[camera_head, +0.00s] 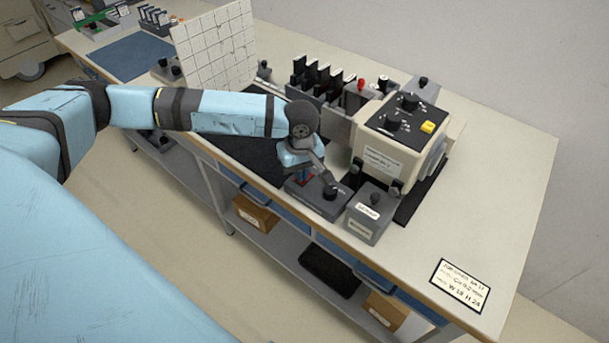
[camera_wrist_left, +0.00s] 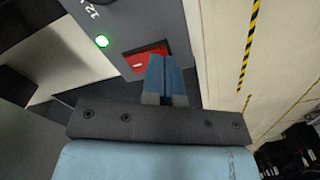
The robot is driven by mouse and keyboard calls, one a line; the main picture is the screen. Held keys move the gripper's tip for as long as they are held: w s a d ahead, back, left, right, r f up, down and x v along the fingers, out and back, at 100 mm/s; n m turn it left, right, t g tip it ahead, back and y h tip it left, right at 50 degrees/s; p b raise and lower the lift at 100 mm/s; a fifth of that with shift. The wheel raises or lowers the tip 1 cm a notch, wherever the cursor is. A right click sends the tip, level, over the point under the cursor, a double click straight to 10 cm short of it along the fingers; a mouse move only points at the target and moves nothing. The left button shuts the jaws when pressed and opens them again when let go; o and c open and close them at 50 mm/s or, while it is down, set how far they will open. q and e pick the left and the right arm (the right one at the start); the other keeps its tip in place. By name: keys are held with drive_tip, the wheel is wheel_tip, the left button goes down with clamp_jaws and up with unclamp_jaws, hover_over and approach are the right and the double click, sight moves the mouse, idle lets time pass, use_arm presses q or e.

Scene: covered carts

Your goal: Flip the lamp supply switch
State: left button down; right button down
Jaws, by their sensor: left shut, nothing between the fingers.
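A dark grey supply box (camera_head: 318,200) with a black knob sits near the bench's front edge in the head view. My left gripper (camera_wrist_left: 167,62) is shut and empty. Its blue fingertips are over the switch's near corner and hide part of it; I cannot tell whether they touch. In the head view my left gripper (camera_head: 304,172) is above the box's left end, largely hidden by its wrist. My right gripper is not in view.
A smaller labelled grey box (camera_head: 368,214) stands right of the supply box. A large cream apparatus (camera_head: 395,150) with knobs and a yellow button stands behind. A white gridded board (camera_head: 213,48) stands beyond my left arm. The bench's right end (camera_head: 500,190) is mostly clear.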

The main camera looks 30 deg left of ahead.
use_arm(q)
drive_tip(key=shift+f, duration=0.35)
drive_tip(key=shift+r, duration=0.75)
drive_tip(key=shift+r+p, duration=1.2)
drive_tip(key=shift+r, duration=1.6)
drive_tip(key=shift+d, duration=0.1)
